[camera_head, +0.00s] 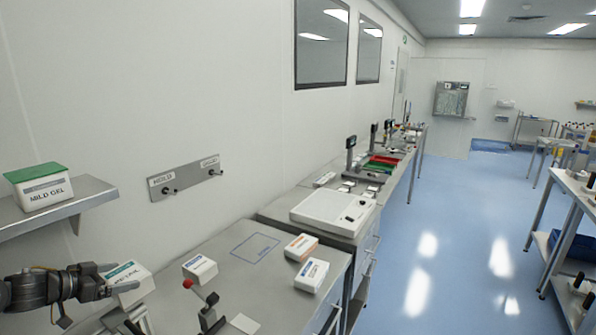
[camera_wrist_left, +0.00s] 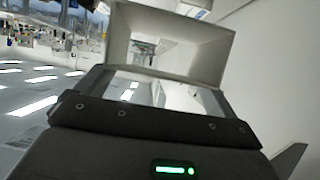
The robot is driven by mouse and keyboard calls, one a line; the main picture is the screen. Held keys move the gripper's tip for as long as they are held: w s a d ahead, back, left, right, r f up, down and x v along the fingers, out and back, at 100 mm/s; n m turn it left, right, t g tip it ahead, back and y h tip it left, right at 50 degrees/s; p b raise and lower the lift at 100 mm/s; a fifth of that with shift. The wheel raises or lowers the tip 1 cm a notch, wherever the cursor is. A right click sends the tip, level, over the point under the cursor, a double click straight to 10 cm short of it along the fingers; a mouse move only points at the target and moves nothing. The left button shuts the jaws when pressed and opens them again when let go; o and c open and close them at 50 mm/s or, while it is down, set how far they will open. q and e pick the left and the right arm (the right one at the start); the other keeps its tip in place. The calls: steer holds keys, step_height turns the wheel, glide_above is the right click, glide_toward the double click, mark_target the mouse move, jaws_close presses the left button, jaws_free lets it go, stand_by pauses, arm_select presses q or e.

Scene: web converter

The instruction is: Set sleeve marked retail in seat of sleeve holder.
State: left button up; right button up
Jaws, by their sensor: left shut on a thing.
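My left gripper (camera_head: 112,281) comes in from the left and is shut on a white sleeve with a green band (camera_head: 134,279). Its lettering is small and partly covered, so I cannot read it surely. The sleeve is held above the near left of the metal bench. In the left wrist view the sleeve (camera_wrist_left: 187,45) is a hollow, open-ended box beyond the fingers. A metal fixture with a red-knobbed lever (camera_head: 207,307) stands to the right of the sleeve; I cannot tell if it is the sleeve holder. No seat can be made out. My right gripper is out of view.
White cartons stand on the bench (camera_head: 230,288): one blue-marked (camera_head: 200,269), one orange-marked (camera_head: 301,247), one blue-lettered (camera_head: 311,275). A blue outlined area (camera_head: 255,248) is empty. A shelf (camera_head: 70,203) at left holds a green-lidded tub (camera_head: 40,187). A white tray (camera_head: 332,208) lies beyond.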

arm_select(q)
steer(key=shift+s+d+f, duration=0.1)
steer(key=shift+s, duration=0.2)
steer(key=shift+d, duration=0.2)
steer(key=s+d+m+g+h, duration=0.15)
steer(key=s+d, duration=0.35)
steer(key=d, duration=0.9)
steer(key=s+d+m+g+h, duration=0.15)
steer(key=s+d, duration=0.35)
steer(key=d, duration=1)
steer(key=s+d+m+g+h, duration=0.15)
steer(key=s+d, duration=0.45)
steer(key=d, duration=0.8)
step_height(320, 180, down, 11)
steer(key=b, duration=1.1)
steer(key=shift+w+f+t, duration=0.2)
steer(key=shift+w+t, duration=0.1)
steer(key=shift+t, duration=0.05)
steer(key=shift+d+m+y, duration=0.1)
steer(key=shift+m+y, duration=0.15)
